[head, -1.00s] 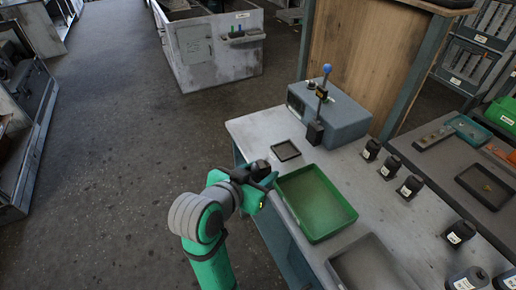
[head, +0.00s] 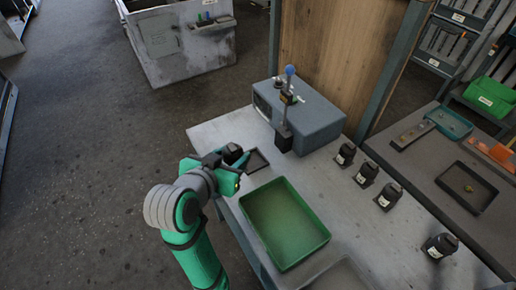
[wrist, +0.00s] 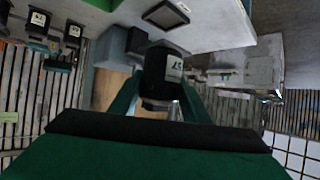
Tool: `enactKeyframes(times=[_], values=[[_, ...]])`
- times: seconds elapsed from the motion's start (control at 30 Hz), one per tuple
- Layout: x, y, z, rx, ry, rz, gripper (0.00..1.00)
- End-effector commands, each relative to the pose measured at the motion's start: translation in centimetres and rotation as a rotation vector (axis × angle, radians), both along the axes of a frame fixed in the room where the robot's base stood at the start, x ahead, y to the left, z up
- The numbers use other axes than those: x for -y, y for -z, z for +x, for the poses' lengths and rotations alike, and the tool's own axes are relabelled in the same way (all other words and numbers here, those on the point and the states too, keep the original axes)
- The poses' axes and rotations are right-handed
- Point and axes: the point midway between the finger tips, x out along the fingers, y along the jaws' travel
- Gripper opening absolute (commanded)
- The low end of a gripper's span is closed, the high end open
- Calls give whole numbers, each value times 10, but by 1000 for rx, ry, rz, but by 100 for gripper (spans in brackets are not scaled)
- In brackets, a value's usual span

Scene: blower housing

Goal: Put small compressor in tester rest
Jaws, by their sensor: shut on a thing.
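My gripper (head: 230,165) is shut on a small black compressor (head: 232,152) with a white label. The compressor also shows in the wrist view (wrist: 163,72), between the green fingers. It is held above the near left edge of the bench, beside a flat dark square tray (head: 259,161), which looks like the tester rest. The tray lies flat and empty on the bench; it also shows at the top of the wrist view (wrist: 168,13). The grey-blue tester box (head: 318,118) with a blue-knobbed lever stands just behind the tray.
A green tray (head: 284,222), empty, lies on the bench (head: 220,130) in front of the square tray. Several black labelled compressors (head: 367,172) stand at the right of the bench. A wooden panel (head: 325,55) rises behind the tester. Open floor lies to the left.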

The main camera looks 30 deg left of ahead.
Motion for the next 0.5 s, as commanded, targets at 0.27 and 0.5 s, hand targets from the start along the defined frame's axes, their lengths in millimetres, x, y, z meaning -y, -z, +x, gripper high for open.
enactKeyframes(times=[0.27, 0.5], values=[[-10, 22, 48, -1, -6, 0, 2], [-15, 50, 92, -3, -5, -2, 2]])
